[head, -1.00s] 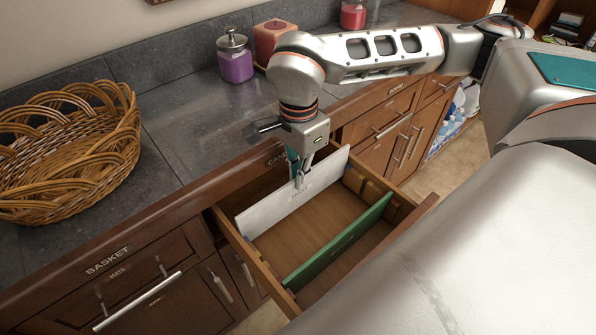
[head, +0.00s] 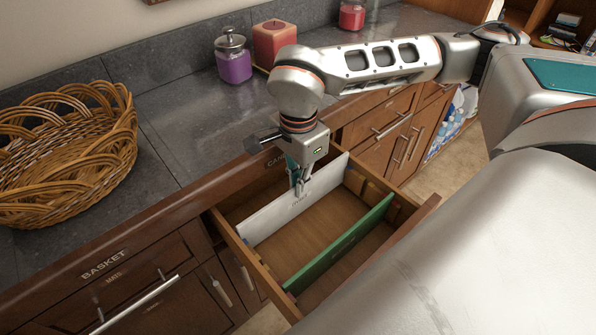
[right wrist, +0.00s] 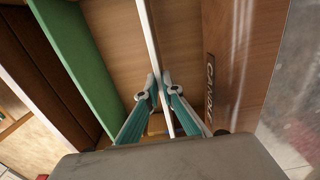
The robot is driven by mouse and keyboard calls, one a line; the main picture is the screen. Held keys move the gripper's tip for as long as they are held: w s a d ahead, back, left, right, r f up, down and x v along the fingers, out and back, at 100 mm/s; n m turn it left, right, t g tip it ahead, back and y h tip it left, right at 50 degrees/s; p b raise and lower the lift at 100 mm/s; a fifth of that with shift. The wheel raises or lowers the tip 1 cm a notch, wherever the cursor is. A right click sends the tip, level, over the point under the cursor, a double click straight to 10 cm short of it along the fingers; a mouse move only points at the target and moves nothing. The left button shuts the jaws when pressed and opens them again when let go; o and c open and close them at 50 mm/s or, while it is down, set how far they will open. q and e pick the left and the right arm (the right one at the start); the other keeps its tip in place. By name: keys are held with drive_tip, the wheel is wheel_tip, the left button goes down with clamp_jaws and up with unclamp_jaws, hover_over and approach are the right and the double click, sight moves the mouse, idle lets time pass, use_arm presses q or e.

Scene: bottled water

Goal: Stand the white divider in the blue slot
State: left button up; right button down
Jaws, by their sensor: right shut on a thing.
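The white divider (head: 272,219) stands upright across the open drawer (head: 251,262), near the side by the counter. My right gripper (head: 300,193) is above the drawer and shut on the divider's top edge. In the right wrist view the fingers (right wrist: 157,92) pinch the thin white divider (right wrist: 149,35) from both sides. A small blue mark (head: 246,242) shows at the divider's near end; whether the divider is fully seated there I cannot tell. My left gripper is not in view.
A green divider (head: 337,247) stands in the drawer, apart from the white one; it also shows in the right wrist view (right wrist: 75,55). A wicker basket (head: 65,160), a purple jar (head: 233,62) and a red candle (head: 273,42) stand on the counter.

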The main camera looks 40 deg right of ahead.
drive_tip(key=shift+f+b, duration=0.4)
drive_tip(key=shift+f, duration=0.7)
drive_tip(key=c, duration=2.2)
unclamp_jaws()
drive_tip(key=shift+o, duration=0.2)
drive_tip(key=shift+r, duration=0.1)
wheel_tip(320, 180, up, 12)
drive_tip(key=shift+s, duration=0.1)
